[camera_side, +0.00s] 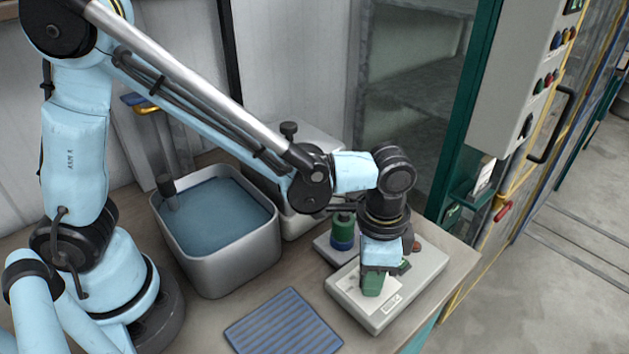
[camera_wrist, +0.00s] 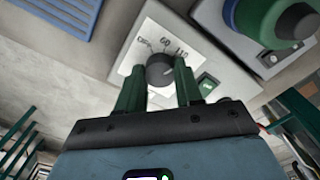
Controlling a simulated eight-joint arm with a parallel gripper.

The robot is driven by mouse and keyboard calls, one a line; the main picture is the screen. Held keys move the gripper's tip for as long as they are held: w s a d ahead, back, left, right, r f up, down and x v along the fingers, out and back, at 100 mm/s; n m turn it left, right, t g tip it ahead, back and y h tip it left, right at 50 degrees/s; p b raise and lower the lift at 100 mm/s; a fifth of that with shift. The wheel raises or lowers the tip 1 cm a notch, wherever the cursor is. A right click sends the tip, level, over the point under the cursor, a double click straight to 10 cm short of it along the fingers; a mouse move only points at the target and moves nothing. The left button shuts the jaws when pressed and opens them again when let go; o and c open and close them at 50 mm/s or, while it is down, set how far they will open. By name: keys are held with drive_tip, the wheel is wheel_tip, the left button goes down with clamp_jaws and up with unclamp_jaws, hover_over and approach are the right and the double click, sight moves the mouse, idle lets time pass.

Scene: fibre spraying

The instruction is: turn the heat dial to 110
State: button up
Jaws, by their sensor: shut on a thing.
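The heat dial (camera_wrist: 160,68) is a black round knob on a white label marked OFF, 60 and 110 in the wrist view. The label is on the pale control box (camera_wrist: 220,62), which also shows in the side view (camera_side: 402,295). My gripper (camera_wrist: 158,84) has its green fingers on either side of the dial, shut on it. In the side view my gripper (camera_side: 374,284) points down onto the box and hides the dial. I cannot tell for sure which mark the dial's pointer faces.
A green switch (camera_wrist: 208,85) sits beside the dial's label. A green and blue container (camera_side: 342,232) stands on a grey base just behind the box. A metal basin of blue liquid (camera_side: 268,250) stands to the left. A blue striped mat (camera_side: 283,322) lies at the front.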

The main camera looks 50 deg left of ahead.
drive_tip(key=o, duration=1)
drive_tip(key=shift+o, duration=0.2)
drive_tip(key=shift+r, duration=0.1)
wheel_tip(320, 180, up, 12)
drive_tip(key=shift+f, duration=6.1)
